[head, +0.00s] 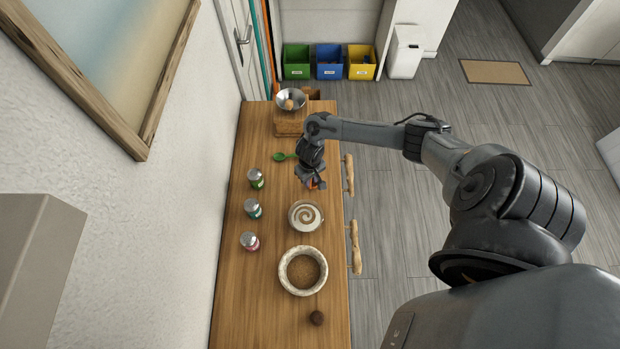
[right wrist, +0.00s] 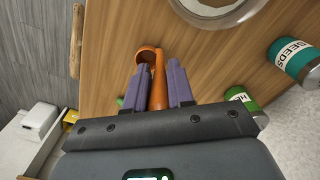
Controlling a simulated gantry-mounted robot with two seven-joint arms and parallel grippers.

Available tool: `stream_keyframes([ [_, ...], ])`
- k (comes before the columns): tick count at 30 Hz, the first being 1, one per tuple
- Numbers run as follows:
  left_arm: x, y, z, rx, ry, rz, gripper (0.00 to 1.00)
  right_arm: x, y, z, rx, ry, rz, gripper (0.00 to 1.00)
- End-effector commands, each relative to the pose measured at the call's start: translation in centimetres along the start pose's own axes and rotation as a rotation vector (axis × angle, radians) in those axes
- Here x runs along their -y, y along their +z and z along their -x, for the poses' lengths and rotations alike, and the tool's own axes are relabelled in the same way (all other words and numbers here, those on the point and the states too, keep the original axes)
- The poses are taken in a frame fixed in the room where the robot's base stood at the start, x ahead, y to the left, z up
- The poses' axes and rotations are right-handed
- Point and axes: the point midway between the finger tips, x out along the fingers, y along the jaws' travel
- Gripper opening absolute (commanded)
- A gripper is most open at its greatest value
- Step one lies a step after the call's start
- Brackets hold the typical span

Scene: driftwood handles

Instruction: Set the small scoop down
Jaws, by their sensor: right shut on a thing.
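My right gripper (head: 311,182) is low over the wooden counter (head: 275,205), between the green scoop (head: 281,156) and the round dish with a spiral (head: 305,216). In the right wrist view its purple fingers (right wrist: 159,82) are shut on the handle of a small orange scoop (right wrist: 148,56). The scoop's bowl points away from the gripper, over bare wood. In the head view only a bit of orange shows below the gripper. I cannot tell whether the scoop touches the counter. My left gripper is not in view.
Three lidded jars, green (head: 256,178), teal (head: 252,208) and pink (head: 250,241), stand along the left side. A pale bowl of brown grains (head: 303,291) and a brown ball (head: 317,318) are nearer. A metal bowl (head: 290,99) stands at the far end. Driftwood handles (head: 355,246) line the right edge.

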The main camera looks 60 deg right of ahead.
Motion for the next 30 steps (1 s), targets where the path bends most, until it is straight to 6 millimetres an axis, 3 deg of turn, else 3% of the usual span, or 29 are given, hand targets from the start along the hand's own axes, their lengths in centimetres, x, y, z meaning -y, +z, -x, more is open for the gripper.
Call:
stream_keyframes([
  [3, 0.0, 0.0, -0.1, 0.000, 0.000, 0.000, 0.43, 0.0, 0.0, -0.3, 0.000, 0.000, -0.001, 0.00],
  [4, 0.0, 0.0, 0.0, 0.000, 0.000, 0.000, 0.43, 0.0, 0.0, -0.2, 0.000, 0.000, 0.000, 0.27],
  [8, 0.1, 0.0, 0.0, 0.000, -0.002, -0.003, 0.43, 0.0, 0.0, -0.2, 0.000, 0.000, 0.000, 0.47],
  [20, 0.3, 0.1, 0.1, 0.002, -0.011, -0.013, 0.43, 0.0, 0.0, 0.3, -0.001, -0.001, 0.000, 0.48],
  [30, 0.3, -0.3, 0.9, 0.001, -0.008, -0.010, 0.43, 0.0, -0.1, 5.4, -0.002, -0.001, 0.002, 0.48],
])
